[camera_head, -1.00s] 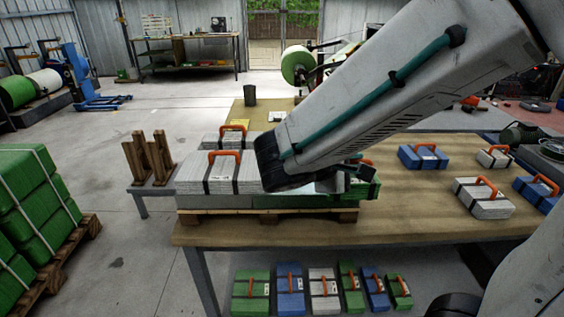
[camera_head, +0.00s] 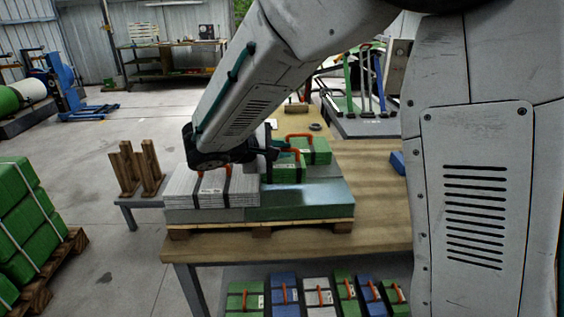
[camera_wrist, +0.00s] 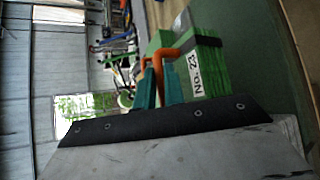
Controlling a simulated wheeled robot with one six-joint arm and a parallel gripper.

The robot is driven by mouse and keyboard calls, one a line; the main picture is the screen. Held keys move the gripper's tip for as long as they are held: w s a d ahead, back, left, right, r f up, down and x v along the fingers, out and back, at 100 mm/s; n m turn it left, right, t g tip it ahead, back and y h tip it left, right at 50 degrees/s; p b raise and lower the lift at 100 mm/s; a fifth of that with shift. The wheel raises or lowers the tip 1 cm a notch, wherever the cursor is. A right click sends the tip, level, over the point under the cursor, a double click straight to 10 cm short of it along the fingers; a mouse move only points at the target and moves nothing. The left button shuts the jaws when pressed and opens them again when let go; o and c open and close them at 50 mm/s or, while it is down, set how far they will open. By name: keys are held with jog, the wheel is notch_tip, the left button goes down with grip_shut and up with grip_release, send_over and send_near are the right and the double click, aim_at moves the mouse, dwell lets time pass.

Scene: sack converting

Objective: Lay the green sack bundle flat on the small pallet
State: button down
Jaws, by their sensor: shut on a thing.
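A green sack bundle (camera_head: 285,172) with a dark strap, white label and orange handle hangs at my gripper (camera_head: 268,154), above the green right part of the pallet load. In the wrist view, the teal fingers of my gripper (camera_wrist: 160,88) are shut on the orange handle of the green bundle (camera_wrist: 208,80), labelled "NO. 23". The small wooden pallet (camera_head: 262,228) stands on the table, with a grey layer at left and a green layer (camera_head: 300,205) at right. My arm hides part of the bundle; I cannot tell whether its underside touches the layer.
A white bundle (camera_head: 208,192) sits on the left of the load, close beside the held one. Another green bundle (camera_head: 318,151) stands behind it. Wooden posts (camera_head: 135,170) stand left of the pallet. The tabletop (camera_head: 375,195) right of the pallet is clear.

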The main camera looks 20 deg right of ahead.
aim_at(283, 163)
jog(key=shift+f, duration=1.7)
jog(key=shift+f, duration=0.1)
jog(key=c, duration=1.5)
grip_release()
